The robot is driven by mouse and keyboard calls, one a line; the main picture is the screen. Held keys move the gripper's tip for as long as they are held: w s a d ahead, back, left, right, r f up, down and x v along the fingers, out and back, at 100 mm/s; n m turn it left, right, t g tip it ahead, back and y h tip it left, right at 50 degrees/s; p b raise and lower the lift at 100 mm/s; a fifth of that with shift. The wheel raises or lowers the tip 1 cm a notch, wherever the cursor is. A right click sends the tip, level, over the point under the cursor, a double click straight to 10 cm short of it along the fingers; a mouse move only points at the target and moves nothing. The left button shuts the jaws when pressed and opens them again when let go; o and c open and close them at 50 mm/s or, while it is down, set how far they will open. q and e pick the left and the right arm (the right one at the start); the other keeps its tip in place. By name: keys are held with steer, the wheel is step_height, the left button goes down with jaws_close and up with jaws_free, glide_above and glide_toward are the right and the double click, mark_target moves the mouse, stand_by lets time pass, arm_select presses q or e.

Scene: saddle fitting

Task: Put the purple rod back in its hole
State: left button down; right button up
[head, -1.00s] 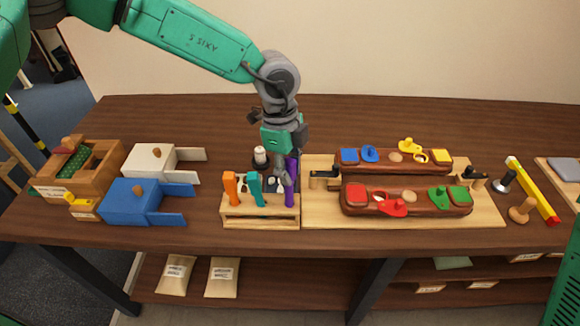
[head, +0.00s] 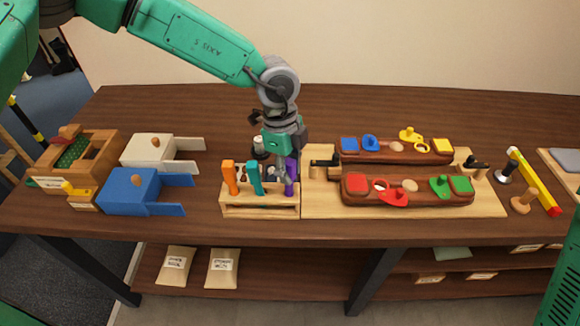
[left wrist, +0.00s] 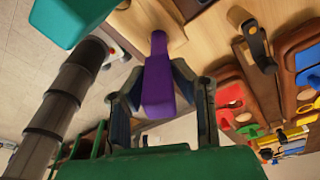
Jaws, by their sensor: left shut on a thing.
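The purple rod (head: 290,186) stands about upright at the right end of a small wooden rack (head: 259,211). My left gripper (head: 287,171) is above the rack and shut on the rod. In the left wrist view the purple rod (left wrist: 158,85) sits between the two fingers, and its narrower far end points at the pale wood. Its hole is hidden, and I cannot tell how deep the rod is in it. An orange-handled tool (head: 230,178) and a teal-handled tool (head: 255,178) stand in the same rack to the left. My right gripper is not in view.
A pale board (head: 320,208) with two dark red-brown blocks adjoins the rack on the right. A blue box (head: 130,192), a white box (head: 148,154) and a wooden box (head: 85,165) stand to the left. The dark table (head: 220,115) is clear behind.

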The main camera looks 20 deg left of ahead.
arm_select(q)
steer(key=shift+f, duration=0.4)
steer(key=c, duration=1.3)
jaws_free()
